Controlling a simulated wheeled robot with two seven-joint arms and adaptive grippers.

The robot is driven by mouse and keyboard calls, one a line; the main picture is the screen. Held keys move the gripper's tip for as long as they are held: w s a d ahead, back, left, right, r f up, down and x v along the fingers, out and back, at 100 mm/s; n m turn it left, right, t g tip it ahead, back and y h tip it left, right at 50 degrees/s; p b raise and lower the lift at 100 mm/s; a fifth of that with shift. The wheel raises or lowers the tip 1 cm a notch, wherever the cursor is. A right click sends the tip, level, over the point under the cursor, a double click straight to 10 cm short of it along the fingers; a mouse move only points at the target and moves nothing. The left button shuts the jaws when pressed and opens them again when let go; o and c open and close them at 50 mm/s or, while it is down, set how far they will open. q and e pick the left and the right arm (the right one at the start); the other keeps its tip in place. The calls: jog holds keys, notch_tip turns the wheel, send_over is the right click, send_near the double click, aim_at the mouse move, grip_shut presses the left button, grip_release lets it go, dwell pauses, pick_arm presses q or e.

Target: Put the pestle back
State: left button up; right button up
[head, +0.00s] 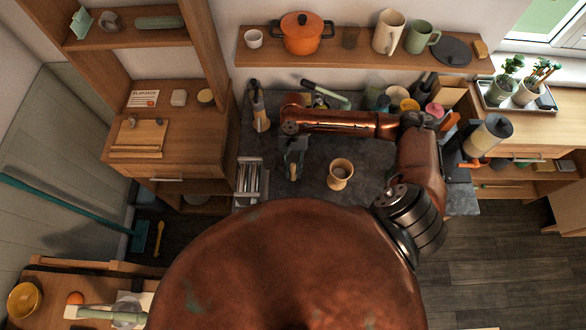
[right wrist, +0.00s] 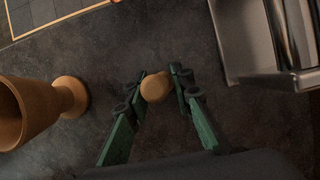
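The mortar (head: 340,174), a tan wooden goblet shape, stands upright on the dark counter in the head view. It also shows at the left of the right wrist view (right wrist: 30,108). My right gripper (head: 293,160) is over the counter, to the left of the mortar. Its green fingers (right wrist: 161,86) are closed around the wooden pestle (right wrist: 155,87), which is seen end-on with its round tip between the fingertips. The pestle (head: 293,173) points down below the gripper in the head view, outside the mortar. My left gripper is not in view.
A metal rack (head: 249,183) stands to the left of the gripper. Cups and bottles (head: 397,98) crowd the back right of the counter. A shelf (head: 350,57) with an orange pot (head: 302,34) runs above. Bare counter lies between gripper and mortar.

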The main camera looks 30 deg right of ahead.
jog(key=o, duration=0.4)
jog(key=shift+o, duration=0.2)
jog(key=v, duration=1.2)
